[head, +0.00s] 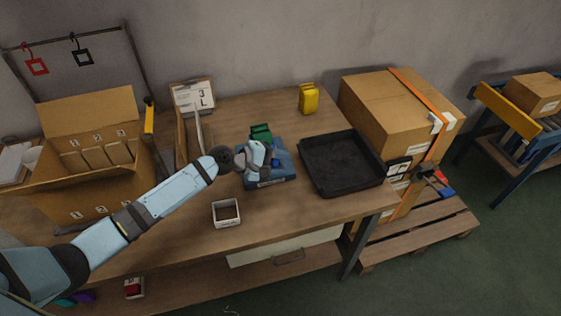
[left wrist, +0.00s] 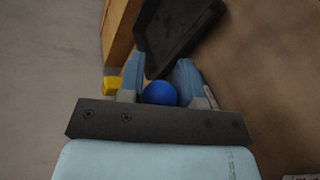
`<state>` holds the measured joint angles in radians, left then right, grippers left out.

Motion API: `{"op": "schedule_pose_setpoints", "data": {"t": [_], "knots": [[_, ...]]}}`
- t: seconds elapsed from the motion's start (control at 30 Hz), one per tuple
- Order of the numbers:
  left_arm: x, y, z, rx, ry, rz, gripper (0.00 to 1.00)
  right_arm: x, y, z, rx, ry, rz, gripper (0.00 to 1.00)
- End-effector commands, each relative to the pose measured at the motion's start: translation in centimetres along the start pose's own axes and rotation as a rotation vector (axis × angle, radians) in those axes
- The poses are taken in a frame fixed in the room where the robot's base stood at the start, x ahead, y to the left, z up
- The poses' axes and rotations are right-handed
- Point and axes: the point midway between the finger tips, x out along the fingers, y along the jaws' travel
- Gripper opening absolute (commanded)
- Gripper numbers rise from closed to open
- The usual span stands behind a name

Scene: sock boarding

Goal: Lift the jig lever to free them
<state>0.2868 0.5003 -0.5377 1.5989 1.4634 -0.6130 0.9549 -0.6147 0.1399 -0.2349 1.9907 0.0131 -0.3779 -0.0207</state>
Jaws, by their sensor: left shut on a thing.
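The blue jig (head: 282,172) sits on the wooden workbench, with green material (head: 261,132) at its far side. My left gripper (head: 262,162) is over the jig, its arm coming in from the left. In the left wrist view its fingers (left wrist: 159,85) are shut around a round blue knob (left wrist: 159,93), which appears to be the jig lever's end. The rest of the lever is hidden by the gripper. I cannot tell the lever's angle or what the jig clamps. My right gripper is not in view.
A black tray (head: 341,186) lies right of the jig. A small white box (head: 227,223) stands in front, yellow items (head: 308,98) at the back. An open divided carton (head: 90,198) is at left. A strapped carton (head: 380,110) stands beyond the bench's right edge.

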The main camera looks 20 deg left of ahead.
Motion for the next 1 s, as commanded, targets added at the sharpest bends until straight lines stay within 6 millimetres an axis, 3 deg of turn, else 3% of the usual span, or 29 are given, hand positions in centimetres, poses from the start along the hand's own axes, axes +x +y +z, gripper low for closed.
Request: {"op": "schedule_pose_setpoints", "data": {"t": [0.23, 0.27, 0.37, 0.77, 1.0], "knots": [[-0.2, 0.6, -0.4, 0.007, 0.009, 0.01, 0.0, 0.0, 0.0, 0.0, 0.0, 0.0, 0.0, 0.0], [-0.2, 0.7, -0.4, 0.007, 0.009, 0.01, 0.34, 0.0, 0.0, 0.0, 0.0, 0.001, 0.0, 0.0], [-0.2, 0.6, -0.4, 0.007, 0.008, 0.009, 0.57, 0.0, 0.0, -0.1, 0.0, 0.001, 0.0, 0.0], [-0.8, 0.1, -0.2, 0.003, 0.005, 0.003, 0.58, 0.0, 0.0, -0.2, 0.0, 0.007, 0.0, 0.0], [-5.4, -0.1, -0.3, 0.004, 0.006, 0.002, 0.58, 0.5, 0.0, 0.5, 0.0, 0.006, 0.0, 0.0]]}}
